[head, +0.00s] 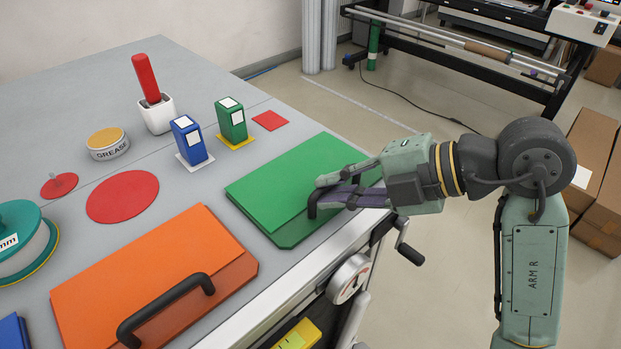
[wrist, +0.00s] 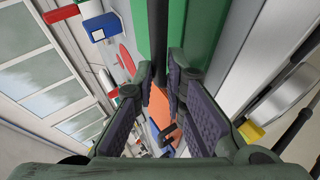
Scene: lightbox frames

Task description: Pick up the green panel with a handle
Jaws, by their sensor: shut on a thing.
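The green panel (head: 287,186) lies at the right edge of the grey table, with a lighter green upper sheet over a darker green base. Its dark handle (head: 312,206) stands near the panel's front edge, partly hidden by the fingers. My gripper (head: 328,191) reaches in from the right and is shut on this handle. In the wrist view, the padded fingers (wrist: 172,88) fill the middle, and the green panel (wrist: 200,30) shows beyond them at the top. The panel appears flat on the table; I see no clear gap under it.
An orange panel (head: 150,270) with a black handle lies to the left. Blue (head: 190,140) and green (head: 231,120) boxes, a grease tin (head: 107,145) and a white holder with a red stick (head: 155,112) stand behind. A gauge (head: 348,279) and crank (head: 408,249) are below the table edge.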

